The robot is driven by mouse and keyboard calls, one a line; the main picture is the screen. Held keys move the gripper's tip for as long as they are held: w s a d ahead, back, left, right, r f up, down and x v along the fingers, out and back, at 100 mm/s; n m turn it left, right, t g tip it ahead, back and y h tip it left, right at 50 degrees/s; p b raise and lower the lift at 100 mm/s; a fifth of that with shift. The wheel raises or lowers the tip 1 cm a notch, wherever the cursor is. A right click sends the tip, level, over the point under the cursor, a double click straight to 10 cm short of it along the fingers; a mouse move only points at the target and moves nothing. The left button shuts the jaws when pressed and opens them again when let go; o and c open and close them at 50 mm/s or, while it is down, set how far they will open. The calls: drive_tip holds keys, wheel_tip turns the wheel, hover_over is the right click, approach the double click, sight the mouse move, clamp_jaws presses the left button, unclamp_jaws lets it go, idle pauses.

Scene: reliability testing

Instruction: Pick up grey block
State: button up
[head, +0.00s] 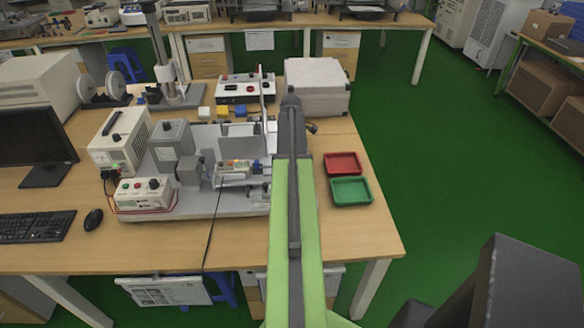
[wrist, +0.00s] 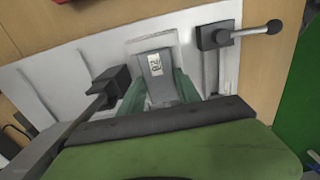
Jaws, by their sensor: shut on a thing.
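A grey block (wrist: 155,72) with a small white label shows in the middle of the wrist view. My gripper (wrist: 160,88) is shut on it, with one greenish finger on either side of the block. The block is over or on a pale plate (wrist: 75,68); I cannot tell whether it touches the plate. In the head view my arm stretches forward over the workbench, and the gripper and the held block are hidden there.
A dark lever with a ball end (wrist: 245,33) and a dark clamp (wrist: 110,86) flank the block. The workbench (head: 350,238) holds a test machine (head: 170,140), a red tray (head: 343,163), a green tray (head: 351,191) and a white box (head: 318,82). The bench's front right is clear.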

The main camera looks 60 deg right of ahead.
clamp_jaws()
drive_tip(key=r+p, duration=0.5)
drive_tip(key=shift+s+a+r, duration=0.15)
drive_tip(key=shift+s+a, duration=0.2)
drive_tip(key=s+a+r+p, duration=0.3)
drive_tip(key=s+a, duration=0.4)
drive_tip(key=s, duration=0.1)
drive_tip(key=shift+r+p, duration=0.15)
drive_tip(key=shift+p, duration=0.2)
